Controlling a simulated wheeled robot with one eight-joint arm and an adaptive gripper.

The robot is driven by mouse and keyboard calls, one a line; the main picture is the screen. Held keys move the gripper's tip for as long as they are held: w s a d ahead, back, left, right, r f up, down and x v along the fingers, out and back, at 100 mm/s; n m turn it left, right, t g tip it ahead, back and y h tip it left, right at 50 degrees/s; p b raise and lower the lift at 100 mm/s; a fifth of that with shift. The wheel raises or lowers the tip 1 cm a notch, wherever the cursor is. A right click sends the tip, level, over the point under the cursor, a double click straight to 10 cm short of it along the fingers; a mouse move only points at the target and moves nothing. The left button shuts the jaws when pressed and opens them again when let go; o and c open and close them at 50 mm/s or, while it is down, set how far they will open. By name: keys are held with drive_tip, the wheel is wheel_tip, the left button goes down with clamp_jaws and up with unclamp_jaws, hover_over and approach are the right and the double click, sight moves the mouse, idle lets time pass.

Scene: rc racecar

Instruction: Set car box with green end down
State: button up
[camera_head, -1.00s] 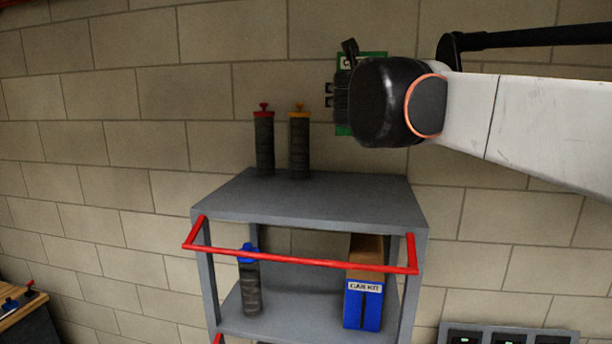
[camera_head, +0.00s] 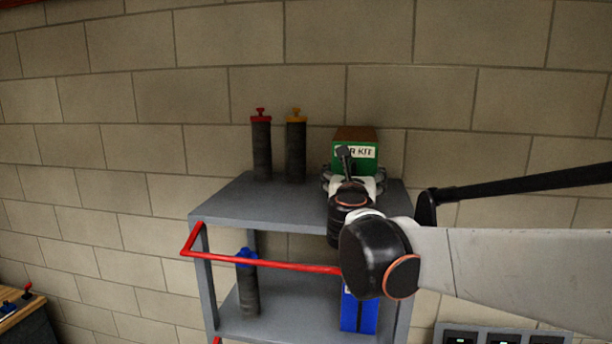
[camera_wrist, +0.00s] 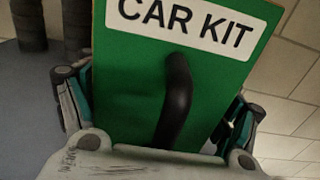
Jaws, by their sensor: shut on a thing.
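The car box (camera_head: 355,136) has a green end with a white "CAR KIT" label and a brown top. It is at the right part of the cart's grey top shelf (camera_head: 262,206), its green end facing the camera. My gripper (camera_head: 353,183) is shut on the box, one finger on each side. In the wrist view the green face of the car box (camera_wrist: 125,75) fills the middle, slightly tilted, between the fingers of my gripper (camera_wrist: 155,110). My gripper hides the bottom of the box, so I cannot tell whether it touches the shelf.
A red-capped canister (camera_head: 262,150) and a yellow-capped canister (camera_head: 296,150) stand left of the box. Below, a blue-capped canister (camera_head: 248,285) and a blue-ended box (camera_head: 358,312) stand on the lower shelf. A red rail (camera_head: 270,264) crosses the front. A block wall is behind.

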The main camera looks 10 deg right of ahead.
sight(354, 167)
drive_tip(key=shift+w+f, duration=0.1)
drive_tip(key=shift+f, duration=0.3)
drive_tip(key=o, duration=1.2)
drive_tip(key=shift+f, duration=0.1)
drive_tip(key=shift+c, duration=0.2)
drive_tip(key=shift+r, duration=0.2)
drive_tip(key=b+v, duration=0.2)
drive_tip(key=v, duration=1)
